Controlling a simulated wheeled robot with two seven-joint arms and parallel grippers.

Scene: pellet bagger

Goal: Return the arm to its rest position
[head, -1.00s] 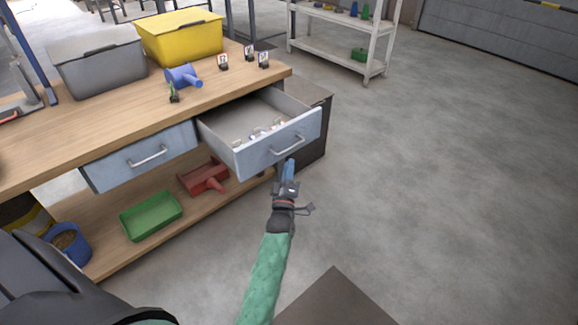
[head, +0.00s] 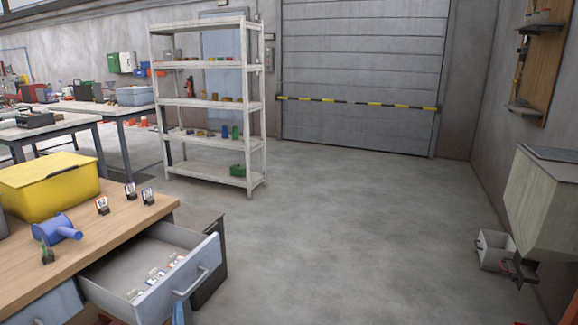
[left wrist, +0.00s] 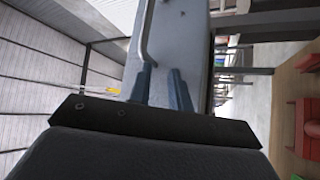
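My left gripper (head: 180,313) shows only as a blue fingertip at the bottom edge of the head view, just below the handle (head: 190,281) of the open drawer (head: 206,262). In the left wrist view, its two blue-grey fingers (left wrist: 161,88) stand apart with a gap and nothing clearly held between them. The drawer's grey front (left wrist: 182,45) and its handle (left wrist: 147,35) lie just beyond the fingertips. My right gripper is not in view.
The workbench (head: 115,232) carries a yellow bin (head: 50,183), a blue scoop (head: 55,229) and small cards. White tags (head: 155,275) lie in the drawer. A white shelf (head: 212,145) stands behind. The floor (head: 340,230) at centre is clear.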

